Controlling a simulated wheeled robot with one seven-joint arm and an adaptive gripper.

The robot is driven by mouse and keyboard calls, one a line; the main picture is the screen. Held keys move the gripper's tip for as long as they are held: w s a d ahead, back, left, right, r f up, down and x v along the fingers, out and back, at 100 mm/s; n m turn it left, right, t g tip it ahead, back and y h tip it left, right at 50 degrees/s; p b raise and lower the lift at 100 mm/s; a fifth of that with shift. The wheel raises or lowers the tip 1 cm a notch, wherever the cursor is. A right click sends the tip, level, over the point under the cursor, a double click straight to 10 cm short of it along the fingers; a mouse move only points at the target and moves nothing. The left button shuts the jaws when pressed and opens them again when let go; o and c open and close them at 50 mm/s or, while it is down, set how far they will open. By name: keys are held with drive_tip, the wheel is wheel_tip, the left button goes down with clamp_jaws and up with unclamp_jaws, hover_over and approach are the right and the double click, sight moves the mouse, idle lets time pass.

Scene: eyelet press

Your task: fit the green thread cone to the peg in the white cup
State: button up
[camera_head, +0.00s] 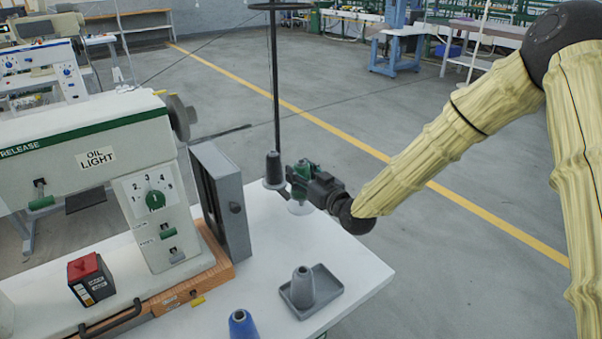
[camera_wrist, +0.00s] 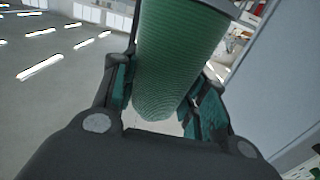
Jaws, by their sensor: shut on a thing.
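My gripper (camera_head: 306,182) is shut on the green thread cone (camera_head: 301,170) near the far right edge of the white table. In the wrist view the green thread cone (camera_wrist: 180,55) stands large between the two pads of my gripper (camera_wrist: 163,98). The white cup (camera_head: 299,208) shows just below the gripper and cone, mostly covered by them. Its peg is hidden, and I cannot tell whether the cone touches the peg or sits on it.
A dark grey cone (camera_head: 273,168) stands close left of my gripper, by a tall thin pole (camera_head: 274,90). A grey cone (camera_head: 303,283) stands in a grey tray (camera_head: 333,291); a blue cone (camera_head: 241,326) is at the front. A grey panel (camera_head: 222,205) and the press (camera_head: 90,150) stand left.

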drive_tip(key=shift+f+b, duration=1.3)
drive_tip(key=shift+f, duration=0.7)
idle(0.6)
drive_tip(key=o, duration=1.2)
drive_tip(key=shift+r, duration=0.1)
drive_tip(key=shift+r+p, duration=1.15)
drive_tip(key=shift+r, duration=1.25)
